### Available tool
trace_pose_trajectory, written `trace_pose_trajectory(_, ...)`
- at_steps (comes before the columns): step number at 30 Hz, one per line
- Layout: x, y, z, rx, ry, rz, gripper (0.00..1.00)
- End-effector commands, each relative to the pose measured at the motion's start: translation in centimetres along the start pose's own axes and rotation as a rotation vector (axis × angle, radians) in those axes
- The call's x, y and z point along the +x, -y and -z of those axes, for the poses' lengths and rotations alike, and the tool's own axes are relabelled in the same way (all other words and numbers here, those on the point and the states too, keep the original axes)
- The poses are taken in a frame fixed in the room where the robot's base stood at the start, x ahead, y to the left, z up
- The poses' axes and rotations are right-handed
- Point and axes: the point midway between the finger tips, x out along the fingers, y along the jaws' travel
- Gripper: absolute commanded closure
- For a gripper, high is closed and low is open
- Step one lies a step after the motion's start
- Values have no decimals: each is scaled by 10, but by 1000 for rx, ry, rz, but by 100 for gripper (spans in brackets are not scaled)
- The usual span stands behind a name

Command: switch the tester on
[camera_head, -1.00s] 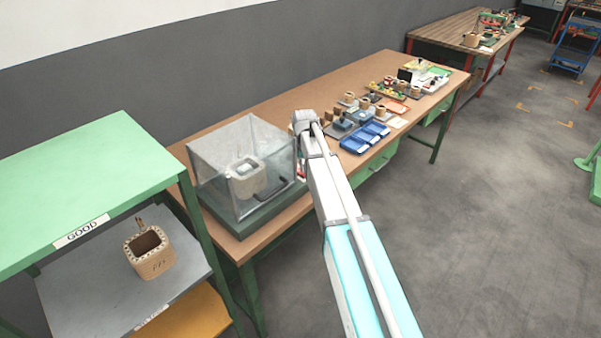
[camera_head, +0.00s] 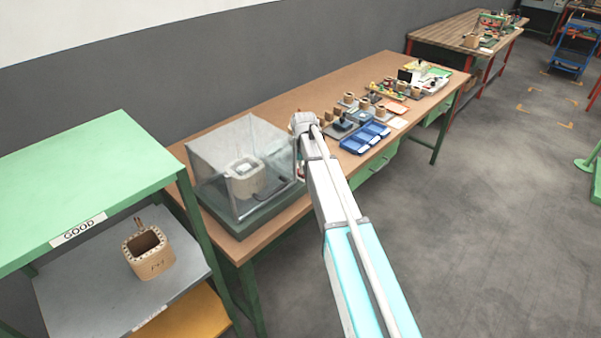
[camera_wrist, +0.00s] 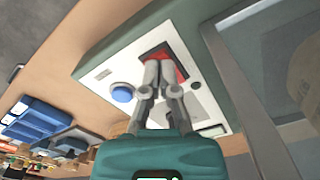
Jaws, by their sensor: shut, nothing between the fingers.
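The tester (camera_head: 228,222) stands on the near end of the brown bench, a green base under a clear cover with a coil (camera_head: 246,182) inside. In the wrist view its pale control panel (camera_wrist: 103,72) carries a red switch (camera_wrist: 181,66) in a dark frame and a round blue button (camera_wrist: 122,93). My gripper (camera_wrist: 160,72) is shut and empty, its fingertips over the red switch and partly hiding it. I cannot tell if the tips touch the switch or which way it is set. In the head view my arm hides the panel and the gripper.
The clear cover's edge (camera_wrist: 255,95) is close on the right in the wrist view. Blue trays (camera_head: 365,137) and several parts lie farther along the bench. A green shelf marked GOOD (camera_head: 80,230) with another coil (camera_head: 148,254) stands at the left.

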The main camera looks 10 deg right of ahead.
Motion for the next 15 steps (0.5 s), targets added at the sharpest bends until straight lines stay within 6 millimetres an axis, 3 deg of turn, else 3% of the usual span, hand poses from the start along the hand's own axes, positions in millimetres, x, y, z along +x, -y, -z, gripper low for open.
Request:
trace_pose_trajectory(8,0,0,0,0,0,0,100)
trace_pose_trajectory(15,-12,0,0,0,0,0,100)
